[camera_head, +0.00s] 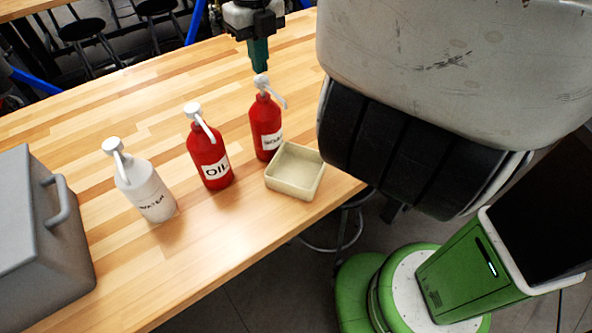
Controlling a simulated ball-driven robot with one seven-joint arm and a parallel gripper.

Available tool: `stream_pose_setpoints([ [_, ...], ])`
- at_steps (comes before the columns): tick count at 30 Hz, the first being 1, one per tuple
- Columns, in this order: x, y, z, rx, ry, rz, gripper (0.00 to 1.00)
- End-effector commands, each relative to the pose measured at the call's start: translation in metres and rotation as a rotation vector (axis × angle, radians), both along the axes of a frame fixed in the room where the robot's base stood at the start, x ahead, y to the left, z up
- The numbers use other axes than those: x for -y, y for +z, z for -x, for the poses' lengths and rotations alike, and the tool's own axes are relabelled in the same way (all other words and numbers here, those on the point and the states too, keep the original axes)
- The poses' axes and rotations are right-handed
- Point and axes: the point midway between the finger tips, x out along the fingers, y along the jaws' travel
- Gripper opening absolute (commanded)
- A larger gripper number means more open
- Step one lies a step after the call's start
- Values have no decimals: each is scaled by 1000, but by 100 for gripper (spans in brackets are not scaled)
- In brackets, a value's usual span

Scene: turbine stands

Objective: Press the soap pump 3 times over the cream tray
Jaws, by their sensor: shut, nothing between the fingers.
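The soap pump (266,122) is a red bottle with a white pump head and a partly visible label. It stands upright on the wooden table, its spout angled right and down toward the cream tray. The cream tray (284,192) is a square, empty, open box just in front of and right of the bottle. My gripper (259,71) points down with shut, dark green fingers. In the picture its tips are just above the white pump head; I cannot tell whether they touch it.
A red OIL pump bottle (209,155) and a white WATER pump bottle (146,185) stand to the left. A grey box with a handle (45,240) is at the far left. The table (215,265) is clear along its front edge. Black stools (83,29) stand behind.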

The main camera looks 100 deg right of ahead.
Motion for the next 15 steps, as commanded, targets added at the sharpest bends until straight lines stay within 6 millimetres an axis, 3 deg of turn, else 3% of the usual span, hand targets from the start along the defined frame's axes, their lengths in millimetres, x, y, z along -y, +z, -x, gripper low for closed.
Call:
stream_pose_setpoints([
  [15,0,-15,0,0,0,0,0],
])
